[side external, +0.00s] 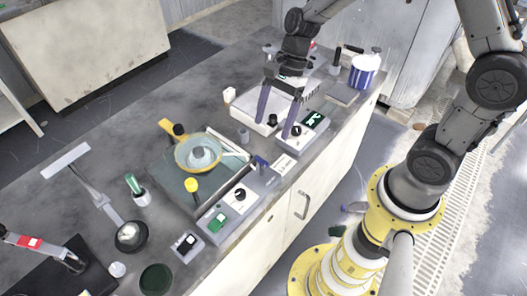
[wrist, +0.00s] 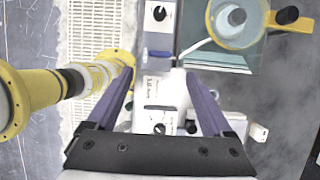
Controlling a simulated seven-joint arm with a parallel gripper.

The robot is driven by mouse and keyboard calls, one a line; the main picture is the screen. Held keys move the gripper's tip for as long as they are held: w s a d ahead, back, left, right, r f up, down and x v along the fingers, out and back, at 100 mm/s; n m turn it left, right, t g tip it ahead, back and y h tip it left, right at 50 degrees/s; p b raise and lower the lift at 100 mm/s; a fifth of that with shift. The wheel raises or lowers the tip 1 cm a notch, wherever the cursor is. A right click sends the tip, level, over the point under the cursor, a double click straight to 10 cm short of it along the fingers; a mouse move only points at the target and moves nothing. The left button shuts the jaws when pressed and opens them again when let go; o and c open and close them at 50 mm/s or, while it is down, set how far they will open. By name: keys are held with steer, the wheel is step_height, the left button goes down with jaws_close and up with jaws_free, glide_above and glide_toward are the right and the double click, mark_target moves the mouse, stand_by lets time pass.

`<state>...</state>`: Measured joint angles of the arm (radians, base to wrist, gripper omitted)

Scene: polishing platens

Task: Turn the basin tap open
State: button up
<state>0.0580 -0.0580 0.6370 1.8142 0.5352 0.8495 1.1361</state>
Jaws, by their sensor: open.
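In the wrist view, my gripper (wrist: 160,74) is also spread, above a pale labelled surface. Whether a finger touches anything cannot be told.
A control box (side external: 305,125) with a black knob and green display stands right of the basin. Left of it is a polishing machine with a yellow-rimmed platen (side external: 198,152); it also shows in the wrist view (wrist: 240,22). A blue-and-white tub (side external: 364,70) stands at the back right.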

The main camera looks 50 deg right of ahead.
mark_target(262, 159)
steer(key=x, duration=0.9)
steer(key=shift+a+f, duration=0.1)
steer(key=shift+f, duration=0.15)
jaws_close()
